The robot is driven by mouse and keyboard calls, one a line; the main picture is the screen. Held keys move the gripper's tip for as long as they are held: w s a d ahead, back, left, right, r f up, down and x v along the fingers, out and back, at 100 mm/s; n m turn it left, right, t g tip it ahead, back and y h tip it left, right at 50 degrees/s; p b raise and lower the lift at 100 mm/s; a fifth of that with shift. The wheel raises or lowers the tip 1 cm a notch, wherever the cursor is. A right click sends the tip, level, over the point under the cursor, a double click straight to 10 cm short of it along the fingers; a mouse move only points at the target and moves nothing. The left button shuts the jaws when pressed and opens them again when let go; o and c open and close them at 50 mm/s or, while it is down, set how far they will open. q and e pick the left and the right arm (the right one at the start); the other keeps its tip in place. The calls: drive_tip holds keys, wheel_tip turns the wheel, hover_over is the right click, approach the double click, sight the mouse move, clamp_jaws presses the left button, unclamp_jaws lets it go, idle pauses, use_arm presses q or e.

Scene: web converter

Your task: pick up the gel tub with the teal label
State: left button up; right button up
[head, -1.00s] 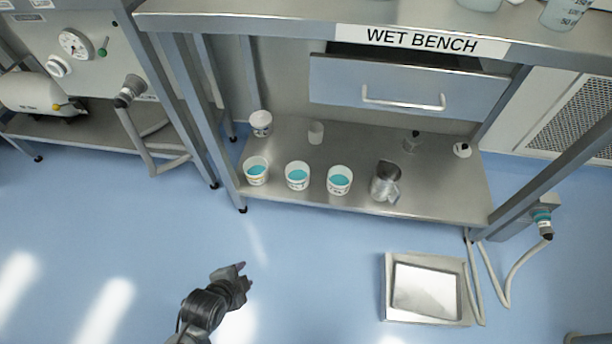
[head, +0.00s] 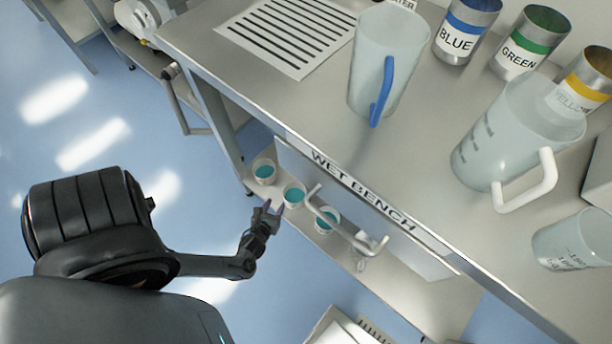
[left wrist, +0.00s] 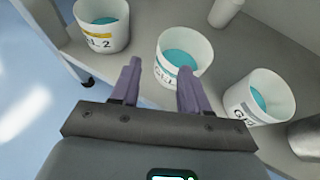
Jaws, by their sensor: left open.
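Three white gel tubs with teal gel stand in a row on the lower shelf: left (head: 264,172), middle (head: 293,195) and right (head: 327,220). In the left wrist view, the left tub (left wrist: 102,26) reads GEL 2 with a yellow band. The middle tub (left wrist: 184,48) has GEL lettering and what looks like a bluish-teal band, partly behind a finger. The right tub (left wrist: 259,97) has a label whose band colour I cannot tell. My left gripper (head: 270,208) is open and empty, its fingertips (left wrist: 160,66) just before the middle tub; contact is unclear. My right gripper is out of view.
The wet bench top (head: 300,110) overhangs the shelf. A drawer handle (head: 345,225) sticks out near the right tub. Jugs (head: 388,65) and colour-labelled cans (head: 468,30) stand on top. A metal pitcher (left wrist: 306,138) shows beside the right tub.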

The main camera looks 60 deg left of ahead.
use_arm(q)
drive_tip(key=b, duration=0.3)
approach(287, 186)
drive_tip(key=shift+x, duration=1.25)
drive_tip(key=shift+a, duration=0.2)
drive_tip(key=b+x, duration=0.4)
drive_tip(key=shift+w+d+f, duration=0.15)
drive_tip(key=shift+w+d, duration=0.1)
drive_tip(key=shift+w+a+b, duration=0.2)
drive_tip(key=shift+a+b, duration=0.15)
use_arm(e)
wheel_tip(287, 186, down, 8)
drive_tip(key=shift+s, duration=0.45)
use_arm(q)
drive_tip(key=shift+d, duration=0.1)
drive_tip(key=shift+c, duration=0.9)
clamp_jaws()
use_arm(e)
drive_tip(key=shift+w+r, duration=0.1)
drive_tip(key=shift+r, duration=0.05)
